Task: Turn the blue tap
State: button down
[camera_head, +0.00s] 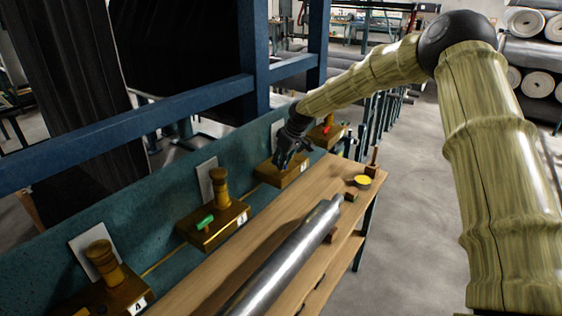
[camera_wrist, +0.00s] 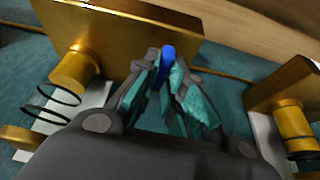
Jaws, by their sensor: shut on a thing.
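The blue tap (camera_wrist: 168,54) shows in the wrist view as a small upright blue handle at the edge of a brass block (camera_wrist: 120,22). My gripper (camera_wrist: 163,82) is shut on the blue tap, with a teal-padded finger on each side of it. The lower part of the handle is hidden between the fingers. In the head view my gripper (camera_head: 284,160) reaches down over the brass block (camera_head: 287,178) on the teal panel, and hides most of the tap there.
A green tap (camera_head: 205,222) is on the nearer block and a red tap (camera_head: 327,130) on the farther one. A shiny metal roll (camera_head: 285,260) lies on the wooden bench (camera_head: 225,275). A yellow round piece (camera_head: 362,181) stands at the bench's right. Blue beams (camera_head: 120,130) cross above.

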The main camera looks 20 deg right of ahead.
jog(key=shift+d, duration=0.1)
jog(key=c, duration=1.5)
grip_release()
jog(key=v, duration=1.2)
